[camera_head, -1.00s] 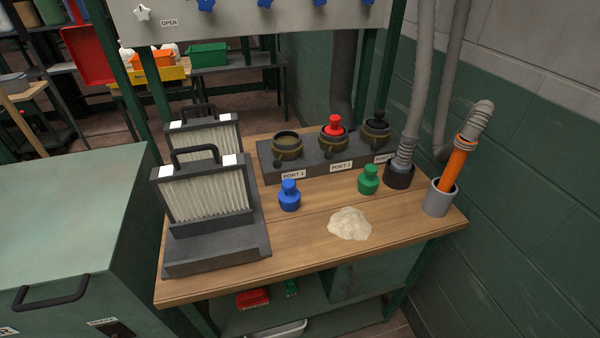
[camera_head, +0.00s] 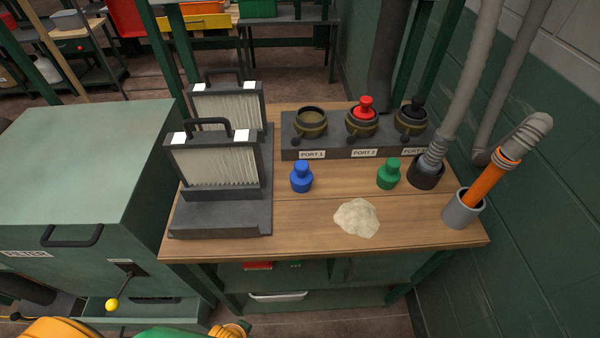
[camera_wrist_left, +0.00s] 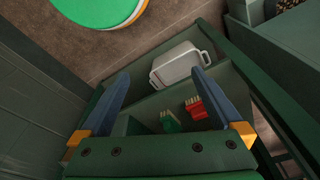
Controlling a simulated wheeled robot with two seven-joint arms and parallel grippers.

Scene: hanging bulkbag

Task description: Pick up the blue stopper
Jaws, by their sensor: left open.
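The blue stopper (camera_head: 301,177) stands upright on the wooden bench top (camera_head: 420,222), in front of the black port block and right of the filter panels. Nothing touches it. My left gripper (camera_wrist_left: 160,74) shows in its wrist view with its two blue-grey fingers wide apart and nothing between them. It is over the bench's lower shelf area, away from the blue stopper, which that view does not show. My right gripper is not in view.
A green stopper (camera_head: 389,173) and a pale powder heap (camera_head: 357,217) are on the bench. PORT 1 (camera_head: 310,122) is open; PORT 2 holds a red stopper (camera_head: 366,106). A grey tub (camera_wrist_left: 178,65), red brush (camera_wrist_left: 196,107) and green brush (camera_wrist_left: 170,121) are below.

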